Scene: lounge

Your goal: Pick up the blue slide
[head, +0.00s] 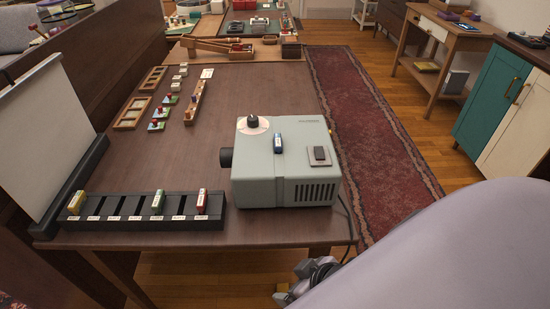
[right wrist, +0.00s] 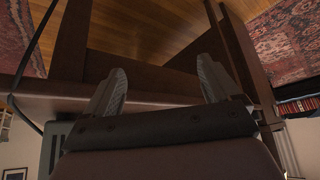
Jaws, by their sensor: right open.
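The blue slide (head: 278,142) stands on top of the grey projector (head: 285,190), between the round dark knob and the dark square pad. My right gripper (head: 304,280) is low in front of the table's near edge, below and apart from the projector. The right wrist view shows its two fingers (right wrist: 162,85) spread apart with nothing between them, and the table edge and legs beyond. My right arm covers the lower right of the head view. My left gripper is out of view.
A black slotted rack (head: 140,221) left of the projector holds a yellow-green, a green and a red slide. A white screen (head: 45,135) stands at far left. Small trays and coloured pieces lie farther back. A cable hangs at the projector's right side.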

